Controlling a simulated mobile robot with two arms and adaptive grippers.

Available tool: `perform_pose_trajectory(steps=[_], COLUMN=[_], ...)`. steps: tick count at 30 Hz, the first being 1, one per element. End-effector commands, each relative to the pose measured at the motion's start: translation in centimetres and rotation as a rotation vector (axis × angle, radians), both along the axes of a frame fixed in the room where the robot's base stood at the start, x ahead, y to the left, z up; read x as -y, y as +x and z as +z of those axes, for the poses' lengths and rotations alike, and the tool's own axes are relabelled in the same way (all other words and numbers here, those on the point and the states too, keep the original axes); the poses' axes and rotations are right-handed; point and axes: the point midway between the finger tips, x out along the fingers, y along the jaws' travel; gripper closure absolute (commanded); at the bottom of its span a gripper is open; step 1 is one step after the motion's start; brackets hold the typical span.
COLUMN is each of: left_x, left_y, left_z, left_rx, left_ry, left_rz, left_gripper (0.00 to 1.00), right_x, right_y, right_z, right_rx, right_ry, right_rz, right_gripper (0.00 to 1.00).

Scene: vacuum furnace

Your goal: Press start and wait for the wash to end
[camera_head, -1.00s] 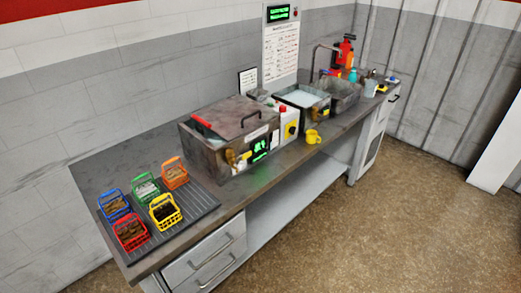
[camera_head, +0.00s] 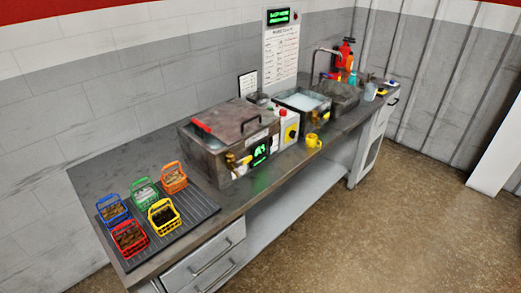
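A grey metal washer box (camera_head: 222,150) with its lid closed stands in the middle of the bench. The lid has a dark handle (camera_head: 251,117) and a red grip (camera_head: 201,125). A small green lit display (camera_head: 260,149) is on its front, too small to read surely. To its right a light control box (camera_head: 287,127) carries a red button (camera_head: 283,112) on top and a yellow switch (camera_head: 291,132) on its front. Neither of my grippers shows in the head view.
Blue, green, orange, red (camera_head: 130,238) and yellow (camera_head: 163,215) baskets stand on a ribbed mat (camera_head: 201,204) at the left. A yellow mug (camera_head: 313,141) stands near the bench's front edge. An open basin (camera_head: 303,103) and a sink (camera_head: 345,97) lie farther right. The floor in front is clear.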

Motion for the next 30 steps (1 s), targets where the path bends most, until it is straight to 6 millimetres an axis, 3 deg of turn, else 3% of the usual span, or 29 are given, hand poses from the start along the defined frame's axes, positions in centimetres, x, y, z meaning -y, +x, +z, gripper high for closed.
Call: perform_pose_trajectory(steps=[30], left_x=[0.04], left_y=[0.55], left_z=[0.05], left_rx=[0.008], left_ry=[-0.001], left_rz=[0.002], left_gripper=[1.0], right_x=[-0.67], right_y=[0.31], right_z=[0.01], right_rx=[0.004], right_ry=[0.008], right_rz=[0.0], right_gripper=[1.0])
